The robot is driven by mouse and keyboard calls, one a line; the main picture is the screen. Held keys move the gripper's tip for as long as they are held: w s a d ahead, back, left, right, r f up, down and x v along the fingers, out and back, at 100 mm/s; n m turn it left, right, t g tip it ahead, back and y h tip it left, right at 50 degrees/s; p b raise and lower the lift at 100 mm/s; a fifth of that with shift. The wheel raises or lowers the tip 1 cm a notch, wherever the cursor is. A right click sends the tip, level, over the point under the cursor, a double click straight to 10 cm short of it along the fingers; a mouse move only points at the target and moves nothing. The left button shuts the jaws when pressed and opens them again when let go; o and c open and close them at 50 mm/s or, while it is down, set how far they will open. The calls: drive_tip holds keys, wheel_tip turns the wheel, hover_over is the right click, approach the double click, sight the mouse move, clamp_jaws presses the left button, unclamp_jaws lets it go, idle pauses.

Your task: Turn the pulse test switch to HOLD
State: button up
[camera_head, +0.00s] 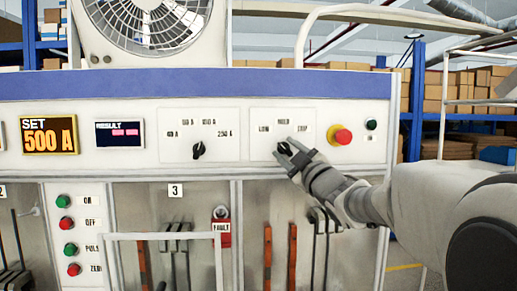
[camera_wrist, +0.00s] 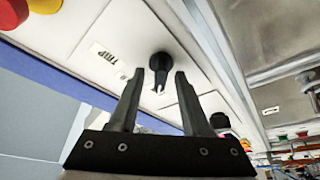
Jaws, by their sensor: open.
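The pulse test switch is a black rotary knob on a white plate (camera_head: 260,143) marked LOW, HOLD and TRIP, HOLD being the top middle label. In the head view my gripper (camera_head: 290,153) is in front of the knob and hides much of it. In the wrist view the knob (camera_wrist: 160,63) shows whole, with the TRIP label (camera_wrist: 108,52) to its left. My gripper (camera_wrist: 159,74) is open, one finger on each side of the knob in the picture.
A second black knob (camera_head: 198,149) with ampere labels is to the left. A red emergency button (camera_head: 342,136) on yellow is close on the right. Below are a red FAULT tag (camera_head: 221,233), a pale rail (camera_head: 160,237) and orange upright bars (camera_head: 292,255).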

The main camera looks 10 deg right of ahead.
clamp_jaws()
drive_tip(key=shift+f+b, duration=0.15)
drive_tip(key=shift+b, duration=0.2)
drive_tip(key=shift+f+m+b, duration=0.15)
drive_tip(key=shift+m+b, duration=0.45)
drive_tip(key=shift+b, duration=0.2)
drive_tip(key=m+t+h+b, duration=0.1)
drive_tip(key=m+b, duration=0.1)
drive_tip(key=b, duration=0.2)
drive_tip(key=shift+f+m+h, duration=0.15)
drive_tip(key=shift+m+h, duration=0.15)
drive_tip(key=shift+m, duration=0.1)
drive_tip(key=m+h+b, duration=0.1)
drive_tip(key=m+b, duration=0.1)
drive_tip(key=b, duration=0.1)
drive_tip(key=m+t+h+b, duration=0.1)
drive_tip(key=m+b, duration=0.2)
drive_tip(key=shift+a+m+h, duration=0.1)
drive_tip(key=shift+m+h, duration=0.2)
drive_tip(key=shift+r+m+h+b, duration=0.25)
drive_tip(key=shift+m+h+b, duration=0.55)
drive_tip(key=shift+m+b, duration=0.5)
drive_tip(key=shift+r, duration=0.1)
